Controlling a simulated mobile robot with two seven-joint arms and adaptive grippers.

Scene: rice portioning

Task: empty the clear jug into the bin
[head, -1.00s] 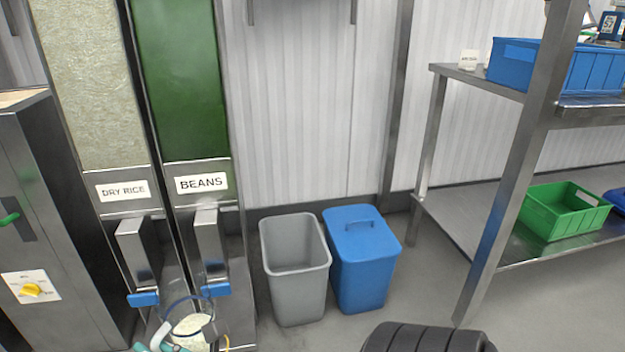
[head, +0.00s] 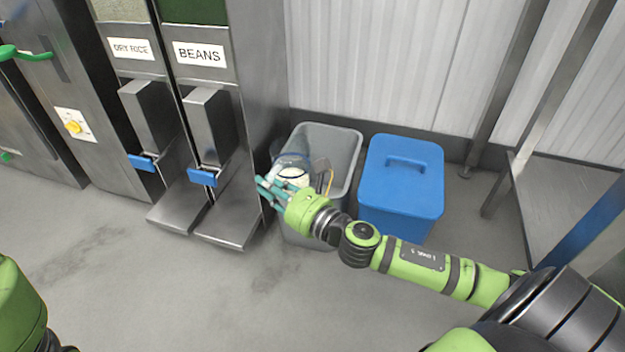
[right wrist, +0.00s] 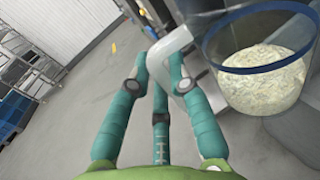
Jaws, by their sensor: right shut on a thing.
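The clear jug (head: 291,159) has a dark blue rim and holds pale rice. In the head view it appears over the left part of the open grey bin (head: 349,143), and it looks roughly upright. In the right wrist view the jug (right wrist: 222,88) is at the upper right, with rice in its lower part. My right gripper (head: 270,188) is shut on the jug's pale handle (right wrist: 164,54). The fingers hide part of the jug and of the bin's near side. The jug's height above the bin is hard to tell. My left gripper is out of view.
A blue lidded bin (head: 402,185) stands close on the right of the grey bin. A metal shelf frame (head: 535,165) is at the right. The floor in front is clear.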

